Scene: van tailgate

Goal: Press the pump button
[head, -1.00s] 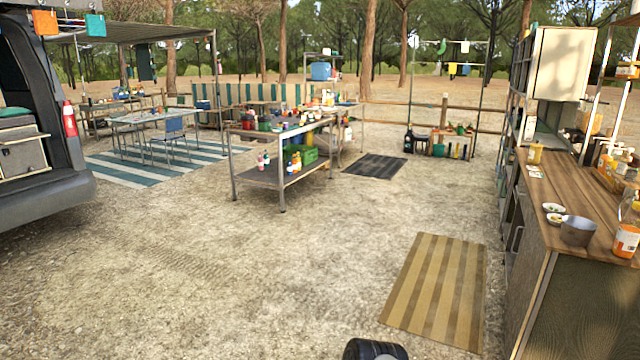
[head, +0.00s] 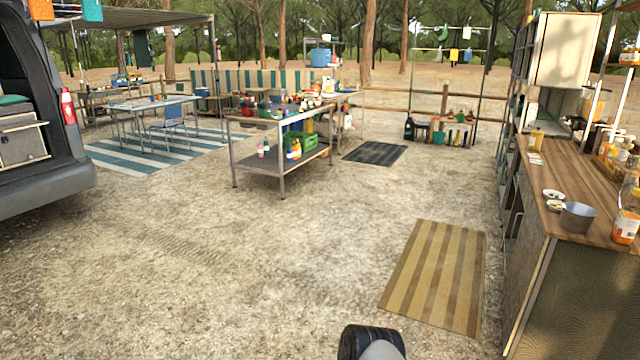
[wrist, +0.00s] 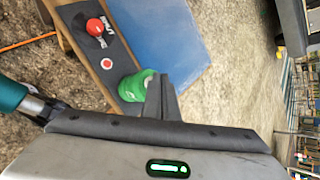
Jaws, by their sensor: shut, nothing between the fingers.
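In the wrist view, a red domed button (wrist: 96,27) sits on a dark panel (wrist: 82,38) with small white lettering, too small for me to read surely. A smaller red round mark with a pale rim (wrist: 107,64) is lower on the same panel. My gripper (wrist: 161,85) is shut and empty, its fingers pointing up in the picture, right of and below the red button and apart from it in the picture. I cannot tell the distance. The button and my fingers do not show in the head view.
A green cylinder (wrist: 134,86) shows just left of my fingers, with a blue surface (wrist: 165,45) beyond. In the head view, a wooden-topped counter (head: 590,185) is at the right, a striped mat (head: 436,276) before it, and a metal table (head: 263,172) mid-scene. Open ground lies between.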

